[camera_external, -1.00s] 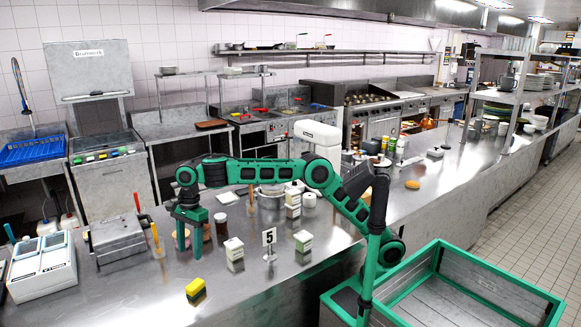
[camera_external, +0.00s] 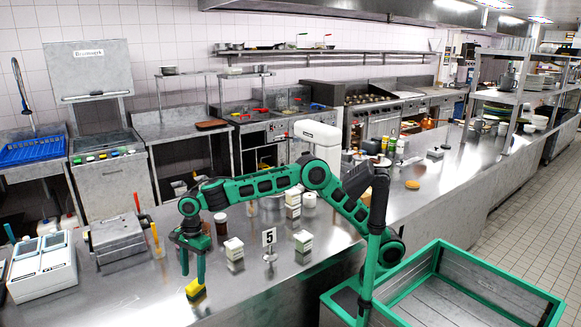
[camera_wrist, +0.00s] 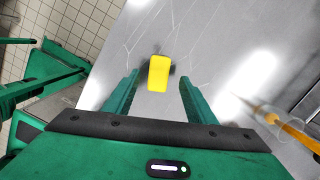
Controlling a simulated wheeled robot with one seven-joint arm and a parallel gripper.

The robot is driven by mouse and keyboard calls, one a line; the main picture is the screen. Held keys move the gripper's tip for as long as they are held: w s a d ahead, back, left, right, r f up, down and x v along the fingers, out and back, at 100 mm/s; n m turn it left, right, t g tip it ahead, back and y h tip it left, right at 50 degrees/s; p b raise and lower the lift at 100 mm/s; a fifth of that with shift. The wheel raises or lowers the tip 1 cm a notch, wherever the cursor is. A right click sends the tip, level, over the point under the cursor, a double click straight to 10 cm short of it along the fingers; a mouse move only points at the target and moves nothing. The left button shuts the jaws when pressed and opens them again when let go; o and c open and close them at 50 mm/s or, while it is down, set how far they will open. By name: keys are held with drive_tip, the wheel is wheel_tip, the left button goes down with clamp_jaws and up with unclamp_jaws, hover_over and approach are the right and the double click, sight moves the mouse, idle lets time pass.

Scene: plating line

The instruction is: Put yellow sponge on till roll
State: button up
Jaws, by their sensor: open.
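The yellow sponge (camera_external: 195,289) lies on the steel counter near its front edge. It also shows in the wrist view (camera_wrist: 159,73), between and slightly beyond the fingertips, with bare counter around it. My gripper (camera_external: 193,273) is open, pointing down just above the sponge, and holds nothing. Its two fingers also show in the wrist view (camera_wrist: 159,82), one on each side of the sponge with gaps.
A number 5 sign (camera_external: 269,238) and small cartons (camera_external: 234,249) (camera_external: 303,241) stand between the sponge and the white cylinder. A white two-part device (camera_external: 43,267) stands at left. An orange-handled tool (camera_wrist: 290,122) lies at right in the wrist view.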

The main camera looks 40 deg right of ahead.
sight(194, 283)
drive_tip(key=shift+s+a+f, duration=0.1)
drive_tip(key=shift+f, duration=1.3)
drive_tip(key=shift+s+a+f, duration=0.1)
drive_tip(key=shift+f, duration=1.25)
drive_tip(key=c, duration=1.2)
drive_tip(key=shift+r, duration=0.2)
drive_tip(key=shift+w+r, duration=0.1)
drive_tip(key=shift+r, duration=0.15)
drive_tip(key=r, duration=0.3)
drive_tip(key=shift+s+r, duration=0.3)
drive_tip(key=shift+r, duration=0.1)
drive_tip(key=s+a+r, duration=0.1)
drive_tip(key=s+r, duration=0.5)
drive_tip(key=s, duration=0.5)
drive_tip(key=shift+a+r, duration=0.2)
drive_tip(key=shift+a, duration=0.15)
